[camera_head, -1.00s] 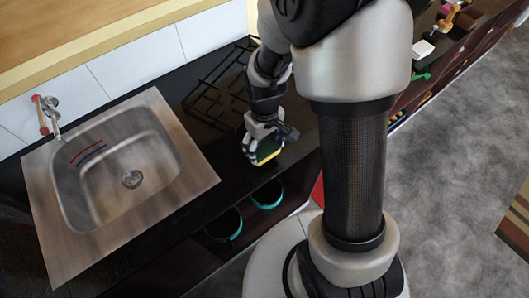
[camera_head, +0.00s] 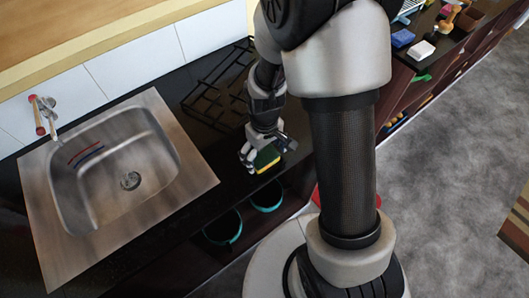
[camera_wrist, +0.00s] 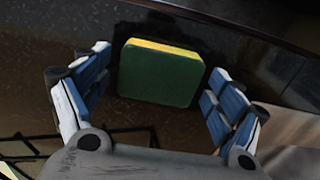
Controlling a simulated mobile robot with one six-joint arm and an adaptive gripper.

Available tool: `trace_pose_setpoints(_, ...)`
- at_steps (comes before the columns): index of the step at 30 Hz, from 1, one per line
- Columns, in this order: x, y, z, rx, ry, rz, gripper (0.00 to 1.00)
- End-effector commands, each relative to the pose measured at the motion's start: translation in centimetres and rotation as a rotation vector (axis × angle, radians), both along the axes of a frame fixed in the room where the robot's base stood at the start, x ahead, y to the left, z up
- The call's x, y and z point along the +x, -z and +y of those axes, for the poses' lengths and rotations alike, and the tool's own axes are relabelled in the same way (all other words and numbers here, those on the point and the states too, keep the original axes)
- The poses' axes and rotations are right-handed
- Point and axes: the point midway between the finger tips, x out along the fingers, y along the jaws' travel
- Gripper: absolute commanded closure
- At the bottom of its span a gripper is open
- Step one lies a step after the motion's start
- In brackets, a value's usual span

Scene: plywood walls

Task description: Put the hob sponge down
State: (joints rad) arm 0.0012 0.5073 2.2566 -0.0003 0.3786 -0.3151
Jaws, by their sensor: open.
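The hob sponge (camera_head: 267,158) is green with a yellow layer. It is at the black counter (camera_head: 215,140) near its front edge, to the right of the sink. In the wrist view the sponge (camera_wrist: 160,73) lies between the two fingers with a gap on each side. My gripper (camera_head: 262,160) is open around it, and it also shows in the wrist view (camera_wrist: 158,95). Neither finger touches the sponge in the wrist view. The sponge's underside is hidden, but it appears to rest on the counter.
A steel sink (camera_head: 118,185) with a red-handled tap (camera_head: 45,117) is at the left. The black hob grate (camera_head: 215,85) lies behind my gripper. Teal-rimmed bowls (camera_head: 223,229) sit on the shelf below the counter. A blue sponge (camera_head: 403,38) and a white block (camera_head: 421,51) are at the far right.

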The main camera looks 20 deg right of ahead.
Motion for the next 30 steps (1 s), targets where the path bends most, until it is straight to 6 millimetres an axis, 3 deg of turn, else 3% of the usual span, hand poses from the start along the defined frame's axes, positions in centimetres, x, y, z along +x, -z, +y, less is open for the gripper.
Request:
trace_pose_setpoints(13,0.0,-0.8,0.0,0.0,0.0,-0.001,0.1)
trace_pose_setpoints(24,0.2,-8.5,0.0,0.0,0.0,-0.006,0.1)
trace_pose_setpoints(30,0.1,-11.4,0.0,0.0,0.0,-0.002,0.1)
